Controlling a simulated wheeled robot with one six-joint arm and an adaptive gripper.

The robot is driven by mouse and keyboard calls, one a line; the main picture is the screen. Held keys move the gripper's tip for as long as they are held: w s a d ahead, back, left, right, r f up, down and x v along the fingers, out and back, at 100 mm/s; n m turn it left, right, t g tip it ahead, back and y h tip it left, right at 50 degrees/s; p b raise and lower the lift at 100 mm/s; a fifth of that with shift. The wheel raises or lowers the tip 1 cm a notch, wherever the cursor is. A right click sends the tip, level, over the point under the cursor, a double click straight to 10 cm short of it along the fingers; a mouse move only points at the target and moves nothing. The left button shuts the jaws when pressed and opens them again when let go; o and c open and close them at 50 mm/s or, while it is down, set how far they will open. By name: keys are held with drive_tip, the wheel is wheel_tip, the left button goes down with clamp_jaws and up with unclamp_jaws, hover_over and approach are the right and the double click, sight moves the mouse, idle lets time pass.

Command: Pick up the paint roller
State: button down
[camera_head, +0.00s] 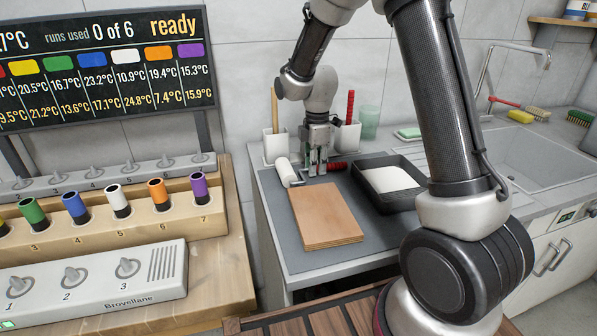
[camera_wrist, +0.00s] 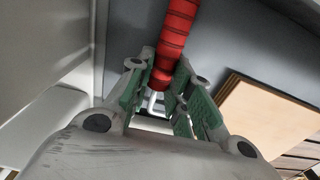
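The paint roller lies on the grey counter mat. Its white roller sleeve (camera_head: 286,172) is left of my gripper, and its red ribbed handle (camera_head: 337,166) sticks out to the right. My gripper (camera_head: 317,171) points down over the roller, above the back edge of the wooden board. In the wrist view, the red handle (camera_wrist: 176,32) runs down between the two green-padded fingers (camera_wrist: 163,72), its lower end and a bit of metal rod showing between them. The fingers are close to the handle's sides; whether they press on it is unclear.
A wooden board (camera_head: 327,215) lies just in front of my gripper. A black tray (camera_head: 371,196) with white contents is to the right. Cups holding a wooden handle (camera_head: 275,110) and a red handle (camera_head: 349,107) stand behind. A sink (camera_head: 520,158) is at right.

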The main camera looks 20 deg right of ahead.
wheel_tip(320, 180, up, 10)
idle(0.6)
idle(0.4)
